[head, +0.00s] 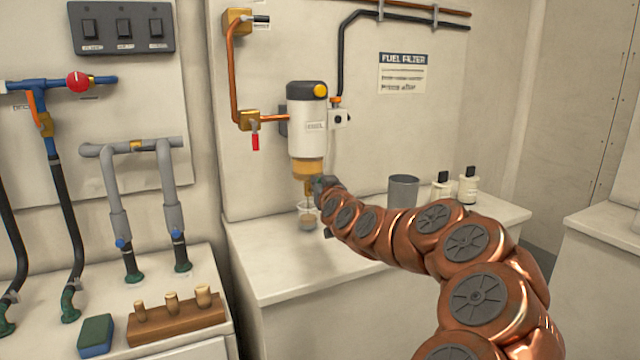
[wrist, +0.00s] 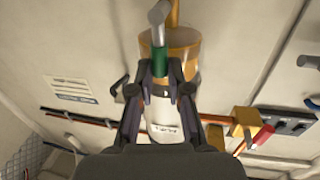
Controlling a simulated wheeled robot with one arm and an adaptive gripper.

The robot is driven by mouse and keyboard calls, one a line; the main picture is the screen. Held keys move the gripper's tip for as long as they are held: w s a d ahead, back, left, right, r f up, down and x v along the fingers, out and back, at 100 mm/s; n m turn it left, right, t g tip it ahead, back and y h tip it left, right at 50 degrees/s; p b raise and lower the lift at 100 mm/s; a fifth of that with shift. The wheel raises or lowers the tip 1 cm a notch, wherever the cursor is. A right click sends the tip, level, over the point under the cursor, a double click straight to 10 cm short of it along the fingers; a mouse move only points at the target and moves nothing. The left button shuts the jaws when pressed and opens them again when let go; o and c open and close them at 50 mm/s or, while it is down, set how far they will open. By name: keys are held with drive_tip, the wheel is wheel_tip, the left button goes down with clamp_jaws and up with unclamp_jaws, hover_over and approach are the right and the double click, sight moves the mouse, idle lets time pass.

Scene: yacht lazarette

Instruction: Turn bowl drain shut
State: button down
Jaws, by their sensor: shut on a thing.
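The fuel filter (head: 307,110) is a white cylinder with a dark cap, mounted upright on the back wall. Its amber bowl (head: 305,167) is at the lower end and also shows in the wrist view (wrist: 186,42). The bowl drain (wrist: 160,62) shows as a green part with a grey rounded end, beside the bowl. My gripper (head: 320,186) is under the bowl; in the wrist view its fingers (wrist: 160,78) are shut on the green part from both sides. The gripper hides most of the drain in the head view. A clear cup (head: 308,218) with brownish liquid stands below.
A grey canister (head: 403,191) and two white bottles (head: 467,186) stand on the counter right of my gripper. A red-handled valve (head: 255,140) and copper pipe are left of the filter. The counter's front left (head: 270,270) is clear.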

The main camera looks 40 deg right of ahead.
drive_tip(key=shift+d+m, duration=0.1)
drive_tip(key=shift+m, duration=0.2)
drive_tip(key=s+d+f+m+y+p, duration=0.2)
drive_tip(key=d+f+m, duration=0.3)
drive_tip(key=m, duration=1)
drive_tip(key=shift+g+y+p, duration=0.3)
drive_tip(key=shift+y, duration=0.6)
drive_tip(key=shift+w+d, duration=0.1)
drive_tip(key=c, duration=1.1)
unclamp_jaws()
